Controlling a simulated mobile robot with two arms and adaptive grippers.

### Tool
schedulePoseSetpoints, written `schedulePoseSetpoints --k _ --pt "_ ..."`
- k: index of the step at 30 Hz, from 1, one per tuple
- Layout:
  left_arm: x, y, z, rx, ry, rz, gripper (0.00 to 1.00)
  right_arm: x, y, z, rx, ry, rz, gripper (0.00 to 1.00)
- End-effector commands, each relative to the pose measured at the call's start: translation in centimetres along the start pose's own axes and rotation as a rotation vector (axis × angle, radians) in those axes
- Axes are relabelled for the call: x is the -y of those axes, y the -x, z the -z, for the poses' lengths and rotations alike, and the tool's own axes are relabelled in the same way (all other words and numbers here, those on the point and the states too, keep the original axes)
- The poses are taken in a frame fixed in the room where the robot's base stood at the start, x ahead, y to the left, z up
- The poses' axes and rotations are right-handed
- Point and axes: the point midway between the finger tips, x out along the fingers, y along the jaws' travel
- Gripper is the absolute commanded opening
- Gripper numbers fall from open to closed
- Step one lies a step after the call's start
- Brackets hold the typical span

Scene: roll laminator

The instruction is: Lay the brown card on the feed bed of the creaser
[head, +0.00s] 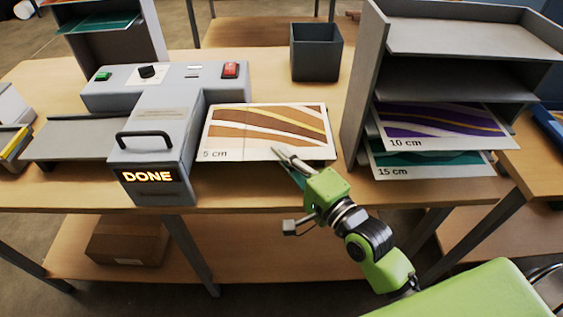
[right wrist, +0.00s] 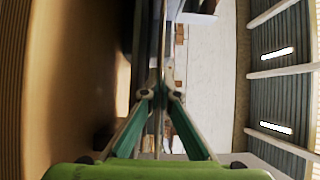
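The brown card (head: 265,125), with brown, white and yellow bands and a "5 cm" label, lies roughly flat at the right side of the grey creaser (head: 155,130). Its left edge is against the creaser's body. A dark edge of the bed (head: 330,162) shows under its right front corner. My right gripper (head: 283,158) is at the card's front edge, one finger above it and one below. In the right wrist view its fingertips (right wrist: 162,94) close on a thin edge. The creaser's display (head: 148,176) reads "DONE". My left gripper is not in view.
A grey shelf rack (head: 360,80) stands close on the right, with a purple "10 cm" card (head: 440,118) and a green "15 cm" card (head: 430,165). A dark open bin (head: 316,55) stands behind. A bare grey plate (head: 70,145) extends left of the creaser.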

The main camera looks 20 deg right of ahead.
Motion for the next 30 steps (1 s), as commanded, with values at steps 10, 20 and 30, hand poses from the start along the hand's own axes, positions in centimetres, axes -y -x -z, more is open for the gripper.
schedulePoseSetpoints --k 10,20,30 --pt "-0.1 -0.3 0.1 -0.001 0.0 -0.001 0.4 -2.8 0.1 0.0 0.0 0.0 0.0 0.0" --pt "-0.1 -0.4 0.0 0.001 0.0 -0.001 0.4 -3.1 0.1 0.0 0.0 0.0 -0.002 0.21" --pt "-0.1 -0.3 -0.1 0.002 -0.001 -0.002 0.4 -3.0 0.1 0.0 0.0 0.0 -0.002 0.21"
